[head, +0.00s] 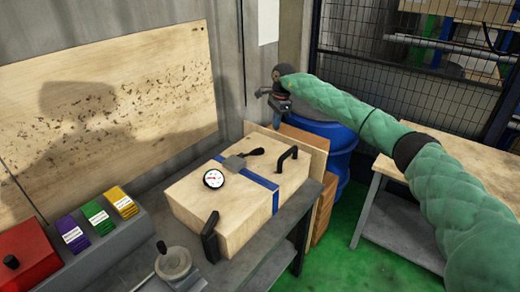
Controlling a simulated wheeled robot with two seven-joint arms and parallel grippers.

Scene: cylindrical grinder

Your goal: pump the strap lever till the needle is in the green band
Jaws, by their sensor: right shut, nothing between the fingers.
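A pale wooden crate (200,210) sits on the grey bench with a blue strap (262,181) across its top. The strap lever (252,153), with a black grip, sticks out from a grey ratchet block (234,163) on the strap. A round white gauge (213,179) with a reddish needle stands beside the block; it is too small to tell where the needle points or to make out a green band. My right gripper (277,112) is shut and empty, up behind the crate and to the right of the lever, clear of it. My left gripper is out of view.
Black handles (285,158) stand on the crate's right side and front (210,238). Coloured card stacks (96,217), a red box (27,255) and a handwheel (173,263) are at the left and front. A blue drum (340,150) stands behind right. Green floor lies between the benches.

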